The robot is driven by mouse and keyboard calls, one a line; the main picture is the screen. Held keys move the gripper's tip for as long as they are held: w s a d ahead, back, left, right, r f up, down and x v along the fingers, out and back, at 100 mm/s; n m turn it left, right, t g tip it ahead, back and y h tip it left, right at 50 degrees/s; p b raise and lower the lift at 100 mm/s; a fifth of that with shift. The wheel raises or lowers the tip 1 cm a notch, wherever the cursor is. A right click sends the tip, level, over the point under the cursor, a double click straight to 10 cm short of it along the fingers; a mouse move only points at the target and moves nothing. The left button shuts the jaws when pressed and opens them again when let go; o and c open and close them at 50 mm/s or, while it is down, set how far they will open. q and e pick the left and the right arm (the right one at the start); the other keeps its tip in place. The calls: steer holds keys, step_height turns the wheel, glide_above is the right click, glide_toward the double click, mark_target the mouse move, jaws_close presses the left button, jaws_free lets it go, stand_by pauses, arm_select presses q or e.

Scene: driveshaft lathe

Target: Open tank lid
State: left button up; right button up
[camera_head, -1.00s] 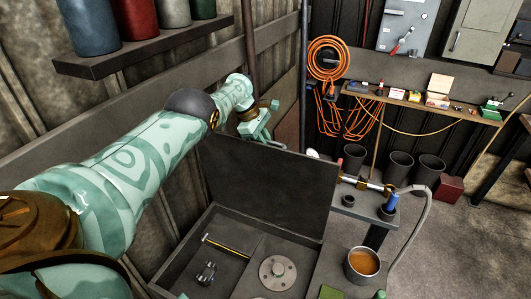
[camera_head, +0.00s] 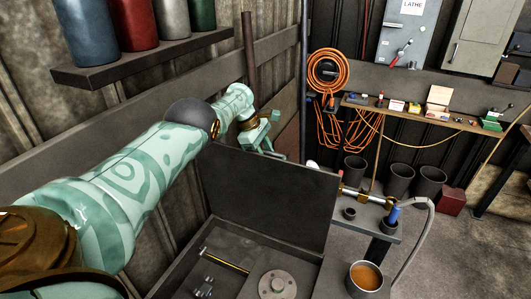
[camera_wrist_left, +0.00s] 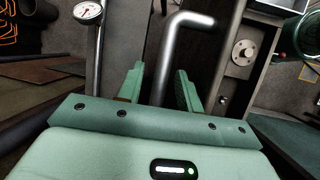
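The tank lid (camera_head: 268,200) is a large dark flat panel that stands up, raised, at the back of the open tank (camera_head: 178,272). Inside the tank lie a round grey disc with holes (camera_head: 277,285) and a small metal part. My left gripper (camera_head: 268,146) is behind the lid's top edge, partly hidden by it in the head view. In the left wrist view, its two green fingers (camera_wrist_left: 159,92) are apart. A bent grey metal bar (camera_wrist_left: 166,65) shows between them, with gaps on both sides; I cannot tell whether they touch. My right gripper is out of view.
A shelf with coloured canisters (camera_head: 150,60) is at the upper left. A bucket of brown liquid (camera_head: 365,278) stands right of the tank. A bench with a blue-handled item (camera_head: 393,214) is behind it. A dial gauge (camera_wrist_left: 88,12) shows near the left gripper.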

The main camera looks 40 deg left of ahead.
arm_select(q)
steer(key=p+v, duration=1.4)
steer(key=v, duration=0.2)
steer(key=shift+p, duration=0.35)
